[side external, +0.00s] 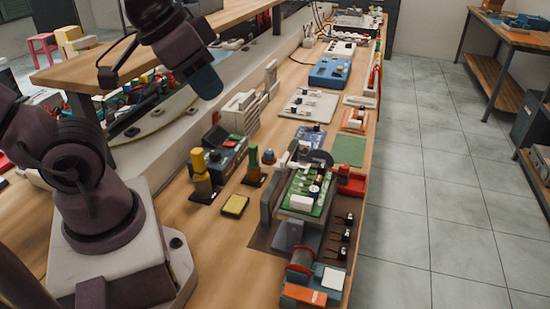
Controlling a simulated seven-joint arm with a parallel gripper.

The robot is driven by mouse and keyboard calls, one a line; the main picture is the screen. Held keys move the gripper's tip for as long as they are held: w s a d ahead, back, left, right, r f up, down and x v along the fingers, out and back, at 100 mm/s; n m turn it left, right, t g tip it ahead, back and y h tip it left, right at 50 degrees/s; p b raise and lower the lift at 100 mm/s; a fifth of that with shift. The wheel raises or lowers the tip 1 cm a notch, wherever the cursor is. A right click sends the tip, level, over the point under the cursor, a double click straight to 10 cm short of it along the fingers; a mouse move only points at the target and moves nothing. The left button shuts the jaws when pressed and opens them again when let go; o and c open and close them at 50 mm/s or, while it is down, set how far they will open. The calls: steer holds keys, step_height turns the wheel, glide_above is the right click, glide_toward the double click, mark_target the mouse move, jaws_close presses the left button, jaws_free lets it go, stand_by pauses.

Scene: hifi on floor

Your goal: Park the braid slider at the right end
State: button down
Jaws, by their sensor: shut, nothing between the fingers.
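My gripper (206,82) is the blunt dark blue end of my arm at the upper left. It hangs shut and empty above the bench, well apart from the board fixture. I cannot surely identify the braid slider. Near the front end of the bench are a copper-coloured spool with red rims (301,260), an orange block (304,294) and a white-topped block (332,279). A green circuit board (304,190) sits in a grey fixture just behind them, with a red block (351,182) at its right. The slider's track and right end cannot be made out.
Left of the fixture are a yellow pad (235,205), a yellow-topped post (200,171), a green-topped post (254,165) and a dark instrument box (227,150). Black pegs (344,236) line the right side. A blue box (331,73) stands farther back. Bare wood lies at front left.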

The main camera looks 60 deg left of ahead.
steer(key=c, duration=1.3)
jaws_free()
steer(key=shift+a+f, duration=0.15)
steer(key=shift+f, duration=0.05)
steer(key=o, duration=0.7)
steer(key=shift+w+a+f+n+g, duration=0.3)
steer(key=shift+w+a+f+g, duration=0.2)
steer(key=shift+w+f+g, duration=0.35)
steer(key=shift+o, duration=0.4)
steer(key=w+a+f+g, duration=0.2)
steer(key=w+a+f, duration=0.1)
steer(key=w, duration=0.2)
steer(key=shift+w+f, duration=0.2)
steer(key=shift+w, duration=0.2)
steer(key=m+g, duration=0.2)
steer(key=m, duration=0.8)
glide_toward(285, 157)
step_height(285, 157, down, 9)
steer(key=shift+f, duration=0.2)
